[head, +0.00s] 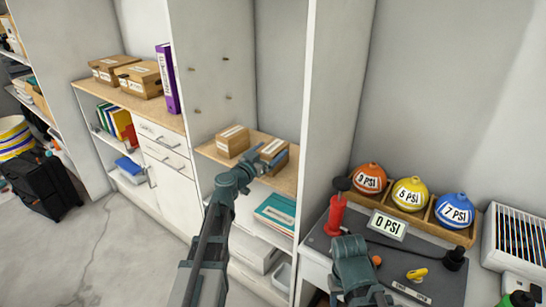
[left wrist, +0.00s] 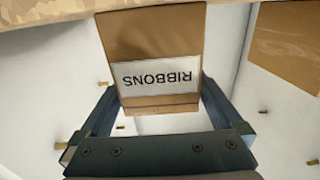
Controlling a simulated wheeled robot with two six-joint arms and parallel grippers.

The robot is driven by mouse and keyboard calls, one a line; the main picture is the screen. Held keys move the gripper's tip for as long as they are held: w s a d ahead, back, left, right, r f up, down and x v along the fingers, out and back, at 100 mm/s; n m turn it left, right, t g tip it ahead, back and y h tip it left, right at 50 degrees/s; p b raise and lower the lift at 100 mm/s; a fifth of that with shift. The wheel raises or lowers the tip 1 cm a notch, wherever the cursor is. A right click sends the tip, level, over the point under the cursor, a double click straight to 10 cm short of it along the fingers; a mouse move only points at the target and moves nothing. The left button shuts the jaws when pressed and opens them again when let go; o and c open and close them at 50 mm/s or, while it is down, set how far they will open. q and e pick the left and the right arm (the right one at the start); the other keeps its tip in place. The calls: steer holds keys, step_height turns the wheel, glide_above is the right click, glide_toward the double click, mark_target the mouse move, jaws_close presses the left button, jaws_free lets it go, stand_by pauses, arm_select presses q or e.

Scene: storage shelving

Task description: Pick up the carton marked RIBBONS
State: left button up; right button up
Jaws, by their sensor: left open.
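The carton marked RIBBONS (left wrist: 150,35) is brown with a white label, upside down in the left wrist view. In the head view it is the right-hand small carton (head: 269,155) on the wooden shelf, partly hidden by my gripper. My left gripper (head: 272,153) is open at this carton. In the left wrist view its two fingers (left wrist: 160,92) stand on either side of the carton's labelled end. I cannot tell whether they touch it.
Another small carton (head: 232,141) stands to the left on the same shelf (head: 214,153). It also shows in the left wrist view (left wrist: 285,45). An upright panel (head: 320,110) bounds the bay on the right. Turquoise folders (head: 275,213) lie below. A worktop with coloured balls stands further right.

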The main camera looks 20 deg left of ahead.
arm_select(q)
steer(key=shift+x, duration=0.95)
steer(key=c, duration=1.2)
